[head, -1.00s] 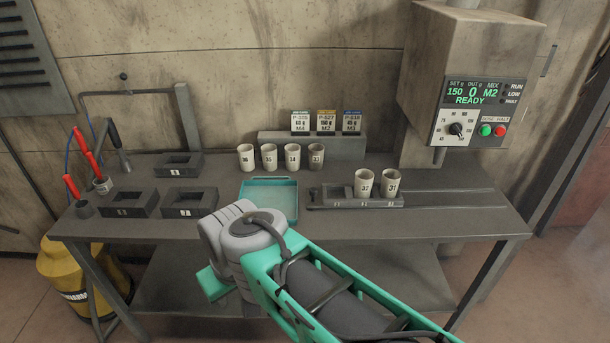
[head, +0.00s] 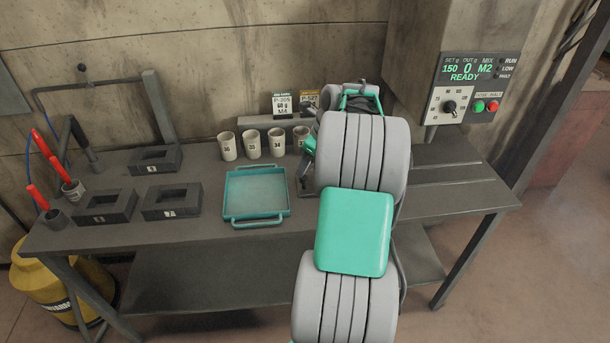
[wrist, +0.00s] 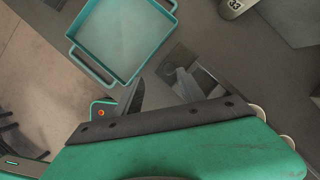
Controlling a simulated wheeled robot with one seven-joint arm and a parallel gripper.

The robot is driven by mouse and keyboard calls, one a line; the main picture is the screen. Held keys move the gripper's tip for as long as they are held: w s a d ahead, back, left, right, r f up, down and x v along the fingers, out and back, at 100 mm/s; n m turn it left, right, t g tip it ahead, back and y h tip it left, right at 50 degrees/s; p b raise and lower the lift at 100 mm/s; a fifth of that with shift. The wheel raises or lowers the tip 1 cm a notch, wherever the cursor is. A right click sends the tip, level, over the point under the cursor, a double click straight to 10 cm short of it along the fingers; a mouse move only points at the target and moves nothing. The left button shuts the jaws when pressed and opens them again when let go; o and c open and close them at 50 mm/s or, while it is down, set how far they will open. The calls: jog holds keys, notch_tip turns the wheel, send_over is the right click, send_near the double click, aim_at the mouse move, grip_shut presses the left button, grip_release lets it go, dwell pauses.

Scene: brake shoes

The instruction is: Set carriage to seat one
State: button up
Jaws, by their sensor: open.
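The carriage (head: 304,186) is a dark grey holder on the bench, mostly hidden behind my arm in the head view; only a sliver of its left end shows. In the wrist view a dark grey frame with an opening, which looks like the carriage's end (wrist: 180,62), lies just beyond my gripper (wrist: 165,118). My gripper is open, with its green and dark grey body across the lower wrist view. I cannot tell whether the gripper touches the carriage. Its seats are hidden.
A teal tray (head: 229,206) sits left of the carriage. Black fixtures (head: 105,205) are at left. Rails (head: 455,172) run right, under the dispenser panel (head: 468,90), reading READY.

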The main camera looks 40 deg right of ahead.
aim_at(305, 177)
jog(key=shift+m, duration=0.8)
jog(key=x, duration=0.2)
jog(key=d+x, duration=0.1)
jog(key=x, duration=0.5)
jog(key=shift+s+d+f+p, duration=0.2)
jog(key=shift+s+d+p, duration=0.1)
jog(key=shift+d, duration=0.1)
jog(key=shift+c, duration=0.5)
grip_shut()
